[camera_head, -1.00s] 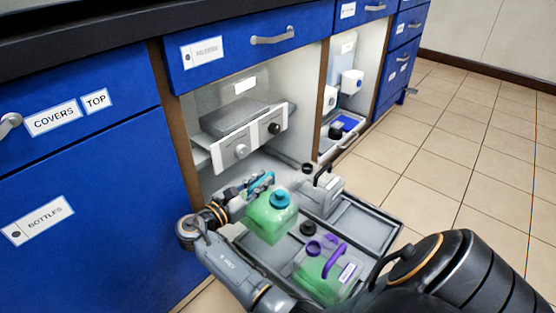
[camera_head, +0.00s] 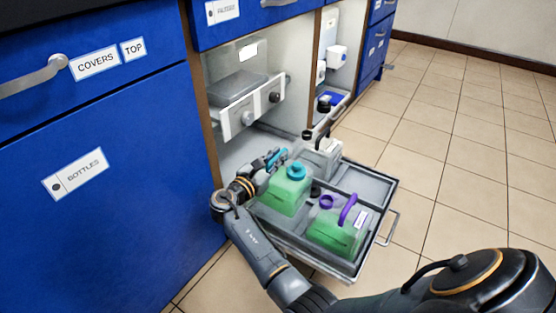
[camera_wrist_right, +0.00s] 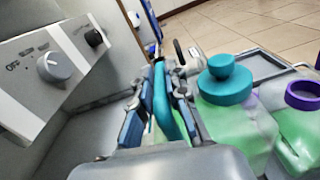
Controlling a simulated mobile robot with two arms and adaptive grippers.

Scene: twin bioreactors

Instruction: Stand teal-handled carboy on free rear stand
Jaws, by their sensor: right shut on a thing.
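The teal-handled carboy (camera_head: 288,194) has a teal cap and green liquid. It is upright at the left side of the pulled-out grey tray (camera_head: 367,238); I cannot tell whether its base touches the tray. My right gripper (camera_head: 272,160) is shut on its teal handle. In the right wrist view the gripper (camera_wrist_right: 160,108) has the teal handle between its fingers, with the carboy (camera_wrist_right: 238,128) to the right. A purple-handled carboy (camera_head: 333,236) stands in the tray's front part. No stand is clearly recognisable. My left gripper is not in view.
A pale carboy with a dark cap (camera_head: 326,160) stands at the tray's back. The tray's right rear section (camera_head: 365,184) looks empty. Blue cabinet fronts (camera_head: 110,165) border the left; floor (camera_head: 450,170) is clear on the right.

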